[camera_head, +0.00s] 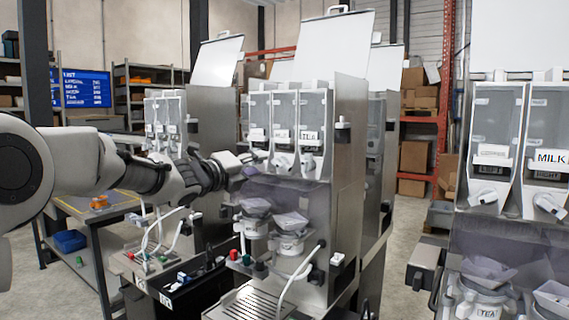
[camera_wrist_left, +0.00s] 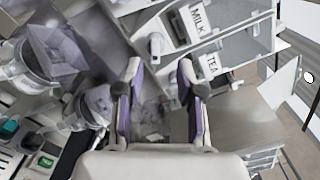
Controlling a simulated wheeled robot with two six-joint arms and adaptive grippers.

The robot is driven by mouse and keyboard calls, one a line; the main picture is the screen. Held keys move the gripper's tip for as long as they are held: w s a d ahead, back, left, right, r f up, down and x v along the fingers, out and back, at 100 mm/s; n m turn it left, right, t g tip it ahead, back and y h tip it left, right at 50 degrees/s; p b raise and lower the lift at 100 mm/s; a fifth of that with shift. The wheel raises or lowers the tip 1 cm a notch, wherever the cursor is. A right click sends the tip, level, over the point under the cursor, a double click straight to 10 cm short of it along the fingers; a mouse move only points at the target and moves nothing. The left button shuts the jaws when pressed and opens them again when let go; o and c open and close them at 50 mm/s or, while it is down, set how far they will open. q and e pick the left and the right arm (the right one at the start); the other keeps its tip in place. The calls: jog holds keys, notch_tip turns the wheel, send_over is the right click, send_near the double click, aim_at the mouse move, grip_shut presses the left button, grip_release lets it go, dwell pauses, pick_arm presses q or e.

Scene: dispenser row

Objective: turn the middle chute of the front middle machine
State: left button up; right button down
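The front middle machine (camera_head: 345,150) has several clear canisters in a row, the right one labelled TEA. Its middle chute (camera_head: 283,161) is a white spout low on the middle canister, pointing down. My left gripper (camera_head: 251,157) is left of this chute, in front of the left canister, and hides part of the left chute. In the left wrist view, my left gripper (camera_wrist_left: 160,85) has its fingers apart with nothing between them. There, the white chute (camera_wrist_left: 155,46) by the MILK label (camera_wrist_left: 200,20) is beyond the upper finger tips, apart from them. My right gripper is not in view.
Below the canisters are funnels and mixing bowls (camera_head: 290,243), a drip grate (camera_head: 248,303) and a white hose (camera_head: 297,280). Another machine (camera_head: 520,225) stands close at right, and one (camera_head: 165,120) at back left. A workbench (camera_head: 95,210) is at left.

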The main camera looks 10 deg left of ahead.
aim_at(274, 163)
pick_arm(q)
jog(key=x, duration=0.2)
jog(key=f+p+x, duration=0.1)
jog(key=shift+w+d, duration=0.15)
jog(key=shift+w, duration=0.2)
jog(key=p+x, duration=0.2)
jog(key=x, duration=0.2)
jog(key=shift+w+r+p, duration=0.15)
jog(key=shift+r+p, duration=0.05)
jog(key=shift+p, duration=0.2)
jog(key=shift+w+d+f, duration=0.2)
jog(key=shift+w+f, duration=0.05)
jog(key=shift+w, duration=0.2)
jog(key=shift+s+r, duration=0.1)
jog(key=shift+s, duration=0.15)
grip_shut()
